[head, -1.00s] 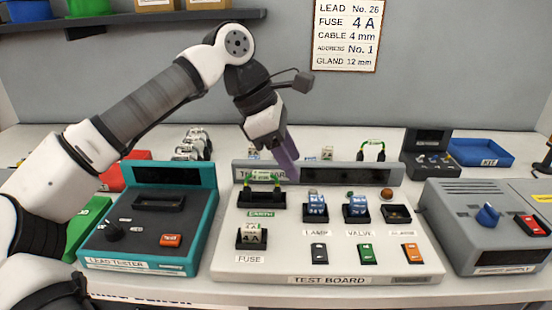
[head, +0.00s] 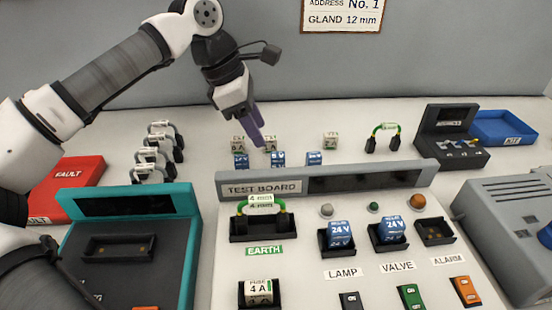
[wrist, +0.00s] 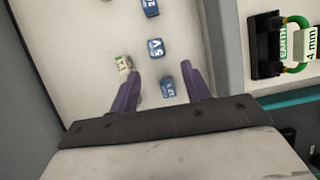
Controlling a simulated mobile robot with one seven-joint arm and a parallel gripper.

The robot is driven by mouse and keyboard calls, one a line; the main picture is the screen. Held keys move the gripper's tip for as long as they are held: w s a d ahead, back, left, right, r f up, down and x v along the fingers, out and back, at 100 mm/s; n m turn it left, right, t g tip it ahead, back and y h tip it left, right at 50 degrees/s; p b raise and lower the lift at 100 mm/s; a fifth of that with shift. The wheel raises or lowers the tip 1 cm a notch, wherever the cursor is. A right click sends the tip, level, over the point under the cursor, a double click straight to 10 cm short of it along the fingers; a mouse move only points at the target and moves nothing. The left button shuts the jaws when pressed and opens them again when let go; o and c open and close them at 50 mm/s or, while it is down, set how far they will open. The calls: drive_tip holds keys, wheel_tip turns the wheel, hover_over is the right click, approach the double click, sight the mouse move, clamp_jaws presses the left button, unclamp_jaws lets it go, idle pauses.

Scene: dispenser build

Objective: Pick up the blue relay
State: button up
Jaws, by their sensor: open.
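Three blue relays stand in a row behind the test board: a left one (head: 240,160), a middle one (head: 278,158) and a right one (head: 314,158). In the wrist view they are a near relay (wrist: 168,88), one marked 5 V (wrist: 155,48) and one at the top edge (wrist: 150,8). Two more blue relays, marked 24 V, sit in the lamp socket (head: 339,234) and valve socket (head: 391,230). My gripper (head: 260,143) is open and empty, its purple fingers pointing down behind the board. In the wrist view the near relay lies between the fingers (wrist: 160,72).
Small white fuses stand behind the relays; one (wrist: 123,62) is close by the left finger in the wrist view. The test board's raised back panel (head: 260,187) stands in front of the relays.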

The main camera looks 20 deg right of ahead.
sight(277, 155)
drive_tip(key=x, duration=0.6)
drive_tip(key=d+p+x, duration=0.1)
drive_tip(key=x, duration=0.1)
drive_tip(key=shift+w+f, duration=0.15)
drive_tip(key=shift+d+f, duration=0.2)
drive_tip(key=shift+f, duration=0.3)
clamp_jaws()
drive_tip(key=shift+r, duration=0.1)
